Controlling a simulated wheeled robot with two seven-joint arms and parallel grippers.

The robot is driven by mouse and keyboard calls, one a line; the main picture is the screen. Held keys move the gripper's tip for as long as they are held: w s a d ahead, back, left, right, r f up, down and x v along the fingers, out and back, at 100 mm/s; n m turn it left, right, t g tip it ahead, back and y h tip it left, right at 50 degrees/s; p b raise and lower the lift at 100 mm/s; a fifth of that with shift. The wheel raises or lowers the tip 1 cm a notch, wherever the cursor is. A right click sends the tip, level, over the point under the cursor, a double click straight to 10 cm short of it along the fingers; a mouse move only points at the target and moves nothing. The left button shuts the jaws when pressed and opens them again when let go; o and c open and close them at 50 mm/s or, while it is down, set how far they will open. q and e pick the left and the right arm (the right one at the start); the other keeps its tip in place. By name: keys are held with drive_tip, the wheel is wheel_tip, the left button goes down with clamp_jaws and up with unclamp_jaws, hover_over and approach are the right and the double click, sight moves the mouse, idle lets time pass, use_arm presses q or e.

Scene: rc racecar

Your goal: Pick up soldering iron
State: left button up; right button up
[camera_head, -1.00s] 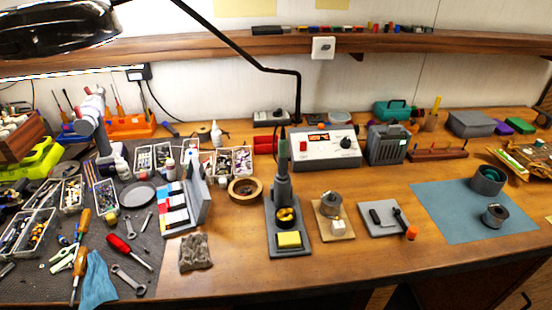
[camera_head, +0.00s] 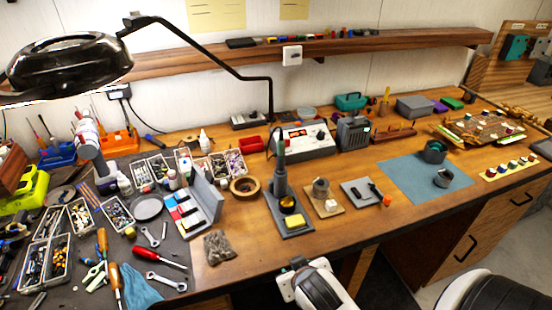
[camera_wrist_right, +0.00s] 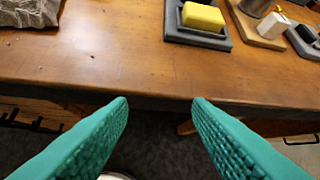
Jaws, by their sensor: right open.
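The stand's base holds a yellow sponge (camera_head: 293,221), which also shows at the top of the right wrist view (camera_wrist_right: 202,17); the iron itself is outside that view. My right gripper (camera_wrist_right: 160,102) is open and empty, with its teal fingers apart in front of the bench's front edge, short of the stand. My left gripper is not in view.
The soldering station (camera_head: 303,140) is behind the stand. A solder spool (camera_head: 321,187) on a wooden base is to its right, and a tape roll (camera_head: 244,187) to its left. Bare wood (camera_wrist_right: 110,50) lies in front. A lamp (camera_head: 70,62) hangs at upper left.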

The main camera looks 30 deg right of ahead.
drive_tip(key=w+d+r+m+t+h, duration=0.35)
drive_tip(key=w+d+r+t, duration=0.2)
drive_tip(key=w+r, duration=0.4)
drive_tip(key=t+h, duration=0.2)
drive_tip(key=t, duration=0.1)
approach(281, 152)
drive_tip(key=w, duration=0.1)
drive_tip(key=shift+m, duration=0.25)
drive_tip(key=p+x, duration=0.2)
drive_tip(key=x, duration=0.4)
drive_tip(key=shift+w+d+f+p, duration=0.15)
drive_tip(key=shift+d+p, duration=0.15)
drive_tip(key=shift+p, duration=0.1)
drive_tip(key=shift+w+d, duration=0.1)
drive_tip(key=shift+w, duration=0.15)
drive_tip(key=p+x, duration=0.2)
drive_tip(key=x, duration=0.2)
drive_tip(key=shift+w+d+p, duration=0.25)
drive_tip(key=shift+d+p, duration=0.05)
drive_tip(key=shift+w+d+f, duration=0.1)
drive_tip(key=shift+w, duration=0.2)
drive_tip(key=shift+s, duration=0.1)
drive_tip(key=shift+c, duration=0.2)
clamp_jaws()
